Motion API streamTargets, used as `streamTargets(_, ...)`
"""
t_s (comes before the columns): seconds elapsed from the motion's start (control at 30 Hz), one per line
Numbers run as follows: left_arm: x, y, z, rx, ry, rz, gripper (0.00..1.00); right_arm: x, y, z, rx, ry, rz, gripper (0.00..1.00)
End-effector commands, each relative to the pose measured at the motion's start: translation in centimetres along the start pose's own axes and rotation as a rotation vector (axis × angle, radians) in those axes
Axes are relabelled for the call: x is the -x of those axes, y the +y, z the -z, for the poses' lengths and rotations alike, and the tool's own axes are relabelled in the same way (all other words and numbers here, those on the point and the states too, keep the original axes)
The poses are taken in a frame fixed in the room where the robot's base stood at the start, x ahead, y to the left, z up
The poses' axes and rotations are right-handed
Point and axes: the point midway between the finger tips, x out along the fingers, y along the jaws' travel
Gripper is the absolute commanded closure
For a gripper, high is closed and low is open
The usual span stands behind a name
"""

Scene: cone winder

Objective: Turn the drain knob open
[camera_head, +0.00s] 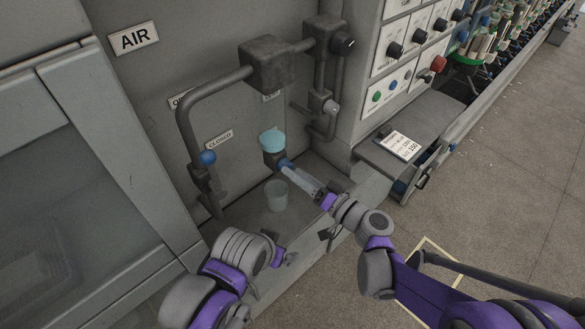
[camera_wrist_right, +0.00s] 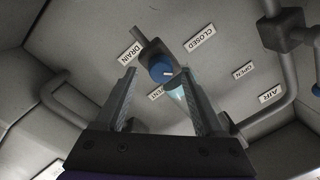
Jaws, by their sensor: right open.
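The blue drain knob (camera_head: 285,164) sits just below the pale cyan bowl (camera_head: 272,140) in the head view. In the right wrist view the round blue knob (camera_wrist_right: 161,69) has a white mark on its face, beside the DRAIN label (camera_wrist_right: 130,53). My right gripper (camera_head: 291,170) is open, its fingers reaching to the knob. In the wrist view the knob shows between the tips of the right gripper (camera_wrist_right: 160,76); contact cannot be told. My left gripper (camera_head: 286,258) is low in front of the cabinet, mostly hidden behind its own arm; its opening is unclear.
A clear cup (camera_head: 276,195) stands beneath the bowl, close under the right gripper. Another blue knob (camera_head: 208,158) is on the pipe at left, near a CLOSED label (camera_head: 219,140). Grey pipes (camera_head: 185,110) frame the recess. A shelf with a card (camera_head: 398,145) juts out at right.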

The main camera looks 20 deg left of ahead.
Motion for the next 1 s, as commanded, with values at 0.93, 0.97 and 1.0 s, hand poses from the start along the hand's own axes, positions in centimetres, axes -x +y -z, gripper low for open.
streamTargets(0.93,0.2,0.0,0.3,-0.001,0.003,0.0,0.0,-2.1,0.0,0.0,0.0,0.0,-0.001,1.0)
streamTargets(0.97,0.2,0.0,0.3,-0.001,0.003,0.0,0.0,-2.1,0.0,0.0,0.0,0.0,-0.001,1.0)
streamTargets(1.0,0.2,0.0,0.3,-0.001,0.003,0.0,0.0,-2.1,0.0,0.0,0.0,0.0,-0.001,1.0)
